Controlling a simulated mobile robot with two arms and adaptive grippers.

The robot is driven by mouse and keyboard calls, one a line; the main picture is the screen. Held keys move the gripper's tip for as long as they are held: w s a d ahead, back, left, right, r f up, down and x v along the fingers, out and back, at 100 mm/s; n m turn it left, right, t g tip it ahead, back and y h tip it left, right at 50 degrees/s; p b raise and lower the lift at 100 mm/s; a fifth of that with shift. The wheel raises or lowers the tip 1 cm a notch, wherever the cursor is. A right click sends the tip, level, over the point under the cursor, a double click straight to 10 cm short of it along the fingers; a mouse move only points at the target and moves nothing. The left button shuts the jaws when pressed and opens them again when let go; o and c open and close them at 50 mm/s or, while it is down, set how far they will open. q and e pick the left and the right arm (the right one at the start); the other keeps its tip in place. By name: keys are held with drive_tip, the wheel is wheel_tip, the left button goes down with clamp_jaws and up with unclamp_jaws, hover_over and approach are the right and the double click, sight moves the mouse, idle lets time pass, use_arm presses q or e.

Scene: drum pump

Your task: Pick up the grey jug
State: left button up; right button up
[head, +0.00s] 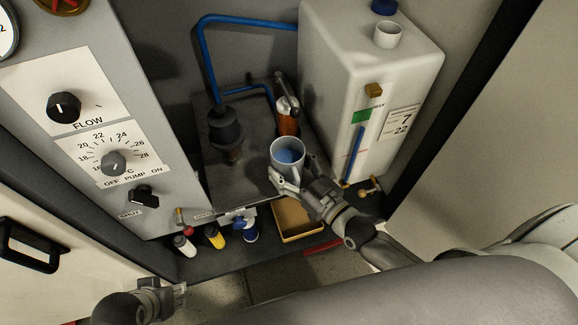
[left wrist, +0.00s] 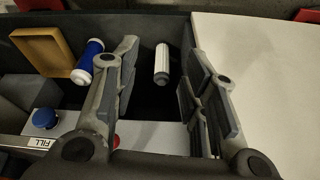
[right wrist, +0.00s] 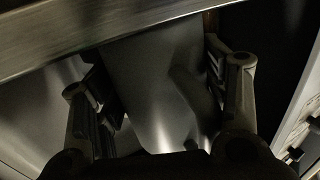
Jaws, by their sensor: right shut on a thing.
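The grey jug (head: 287,149) is open at the top, with blue inside it. It stands out in front of the metal plate in the middle of the head view, and I cannot tell whether it touches anything below. My right gripper (head: 283,179) is shut on the jug's near side. In the right wrist view the jug (right wrist: 155,85) fills the space between the two fingers, and its far part is hidden. My left gripper (head: 180,297) is low at the left of the head view. In the left wrist view its fingers (left wrist: 165,95) are apart and empty.
A white tank (head: 340,75) stands at the right, with a blue pipe (head: 240,20) beside it. A control panel (head: 100,130) with knobs is at the left. Several small bottles (head: 214,236) and a tan tray (head: 296,222) lie along the front ledge. A white bottle (left wrist: 162,65) shows beyond my left fingers.

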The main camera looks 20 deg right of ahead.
drive_tip(key=c, duration=0.5)
drive_tip(key=shift+r, duration=0.1)
drive_tip(key=shift+r, duration=0.2)
